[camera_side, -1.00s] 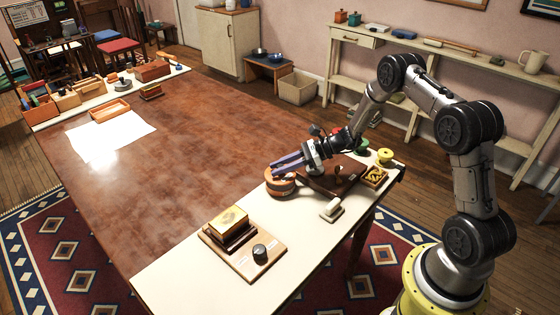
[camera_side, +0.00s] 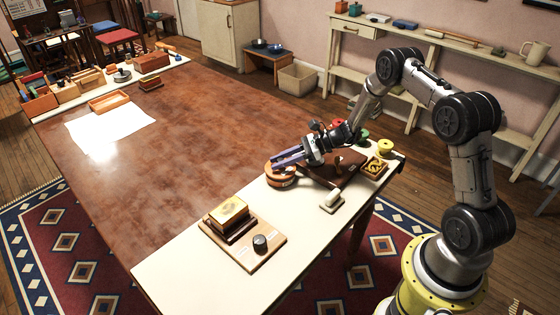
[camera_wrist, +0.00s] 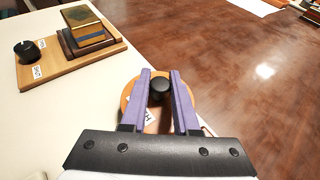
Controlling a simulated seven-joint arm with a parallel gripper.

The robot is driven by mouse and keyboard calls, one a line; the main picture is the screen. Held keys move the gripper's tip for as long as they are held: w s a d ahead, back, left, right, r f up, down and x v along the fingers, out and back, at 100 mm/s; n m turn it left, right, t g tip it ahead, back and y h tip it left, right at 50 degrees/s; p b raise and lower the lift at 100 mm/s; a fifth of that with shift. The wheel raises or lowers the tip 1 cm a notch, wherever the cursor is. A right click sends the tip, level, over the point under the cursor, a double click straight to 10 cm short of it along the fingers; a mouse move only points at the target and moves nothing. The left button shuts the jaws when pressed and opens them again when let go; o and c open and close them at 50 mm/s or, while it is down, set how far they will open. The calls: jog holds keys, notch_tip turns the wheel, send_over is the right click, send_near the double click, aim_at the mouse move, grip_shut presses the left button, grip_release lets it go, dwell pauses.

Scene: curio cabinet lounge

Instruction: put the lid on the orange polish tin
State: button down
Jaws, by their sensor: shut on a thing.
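A white label shows on the disc, partly covered by a finger. The disc covers the tin from above, and I cannot tell whether it rests flush on it.
A wooden board (camera_side: 264,256) holds a stacked box (camera_side: 229,212) and a dark knob (camera_side: 261,243). The brown tabletop beyond is largely clear.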

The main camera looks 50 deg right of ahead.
jog(key=shift+f, duration=0.65)
jog(key=c, duration=0.6)
grip_release()
jog(key=v, duration=1.3)
jog(key=shift+s+d+r, duration=0.25)
